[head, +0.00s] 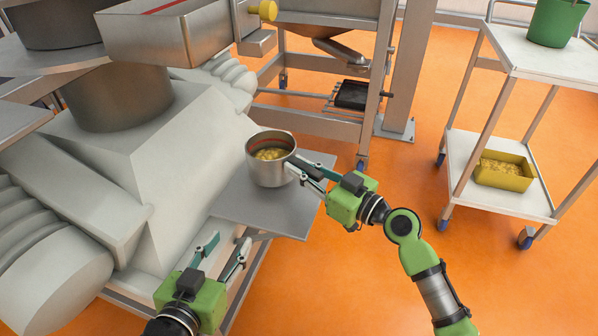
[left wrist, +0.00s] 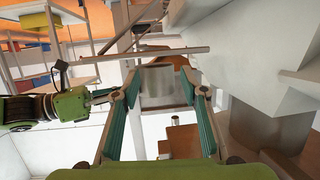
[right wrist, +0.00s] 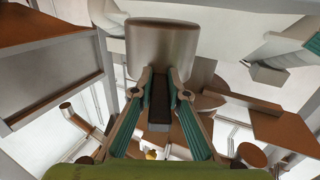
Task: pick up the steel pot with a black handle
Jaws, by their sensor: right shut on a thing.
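The steel pot (head: 270,160) sits upright at the outlet end of the grey machine, on or just above a grey shelf (head: 250,200). It holds yellowish pieces. Its black handle points toward my right gripper (head: 300,172), which is shut on it. In the right wrist view the pot (right wrist: 162,48) is straight ahead and the black handle (right wrist: 159,112) lies between the fingers (right wrist: 160,85). My left gripper (head: 226,246) is open and empty, in front of the shelf and apart from the pot. The left wrist view shows its fingers (left wrist: 160,85) spread.
The large grey machine (head: 150,170) fills the left side. A metal frame (head: 310,115) stands behind the shelf. At the right is a white cart (head: 500,180) with a yellow bin (head: 503,172) below and a green bucket (head: 556,22) on top. Orange floor between is clear.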

